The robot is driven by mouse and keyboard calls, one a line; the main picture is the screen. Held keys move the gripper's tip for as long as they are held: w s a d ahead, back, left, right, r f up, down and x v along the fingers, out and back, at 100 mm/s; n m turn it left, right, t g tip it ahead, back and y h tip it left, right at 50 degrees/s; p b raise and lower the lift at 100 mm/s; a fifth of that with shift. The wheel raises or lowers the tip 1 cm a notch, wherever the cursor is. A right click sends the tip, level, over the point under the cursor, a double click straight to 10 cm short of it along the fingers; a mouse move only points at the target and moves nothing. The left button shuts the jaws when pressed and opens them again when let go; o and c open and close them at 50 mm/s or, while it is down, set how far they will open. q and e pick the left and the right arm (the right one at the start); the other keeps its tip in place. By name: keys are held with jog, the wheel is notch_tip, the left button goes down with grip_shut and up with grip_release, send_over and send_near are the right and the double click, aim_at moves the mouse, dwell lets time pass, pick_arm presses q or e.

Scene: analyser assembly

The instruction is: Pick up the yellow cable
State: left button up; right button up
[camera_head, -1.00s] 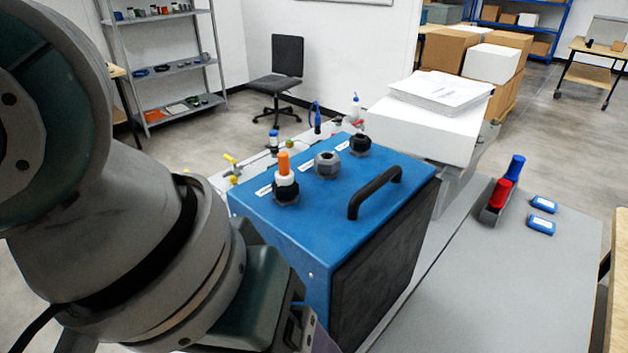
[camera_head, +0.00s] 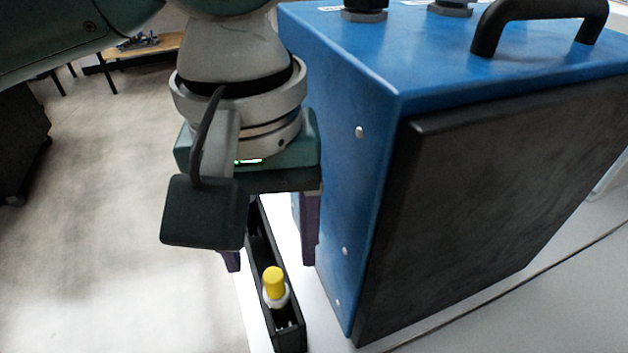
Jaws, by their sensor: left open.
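The yellow cable (camera_head: 274,282) shows as a yellow cap over a pale, whitish collar. It stands upright in a narrow black holder (camera_head: 291,340) on the white surface beside the blue box. My left gripper (camera_head: 270,258) points down above the holder, its purple fingers apart on either side of it. The cable's yellow top shows just below and in front of the fingers in the picture; I cannot tell the exact height gap. The jaws are open and hold nothing. The cable's lower part is hidden inside the holder. My right gripper is not in view.
The blue box (camera_head: 345,110) with a dark front panel (camera_head: 490,190) and black handle (camera_head: 535,12) stands close to the right of my left gripper. The white surface's left edge lies just left of the holder, with open floor beyond. A wooden table (camera_head: 150,48) stands far back left.

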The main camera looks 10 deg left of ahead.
aim_at(272, 275)
pick_arm(q)
notch_tip(272, 275, down, 5)
jog(key=shift+s+f+b, duration=0.1)
jog(key=shift+f+b, duration=0.05)
jog(key=shift+b, duration=0.25)
jog(key=shift+c, duration=0.4)
grip_shut()
